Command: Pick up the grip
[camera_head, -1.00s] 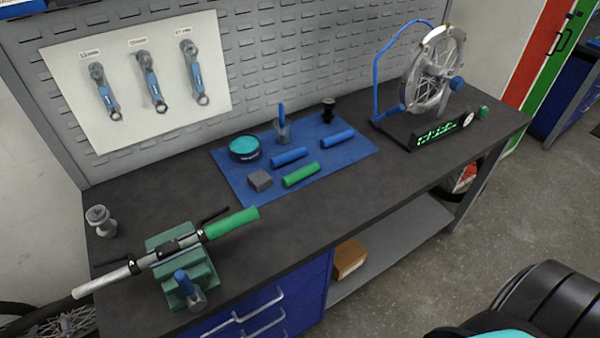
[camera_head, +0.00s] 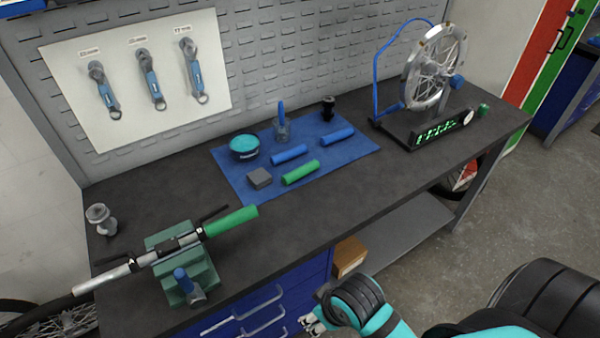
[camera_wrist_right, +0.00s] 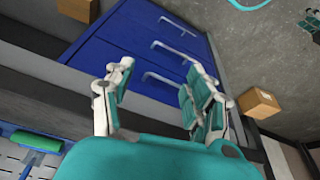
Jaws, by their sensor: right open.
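A green grip (camera_head: 300,172) and two blue grips, one on the left (camera_head: 289,155) and one on the right (camera_head: 337,137), lie on the blue mat (camera_head: 232,181) on the workbench. Another green grip (camera_head: 231,220) sits on the end of the handlebar (camera_head: 101,278), which the green clamp (camera_head: 199,266) holds. My right gripper (camera_head: 312,326) is low in front of the bench, below the top and apart from every grip. In the right wrist view its fingers (camera_wrist_right: 160,82) are spread and empty. My left gripper is out of view.
The mat also holds a teal tin (camera_head: 244,147), a grey block (camera_head: 259,178) and a blue-handled tool (camera_head: 282,122). A wheel stand (camera_head: 436,80) stands at the right end. Blue drawers (camera_head: 262,307) and a shelf with a cardboard box (camera_head: 349,256) are beneath the bench top.

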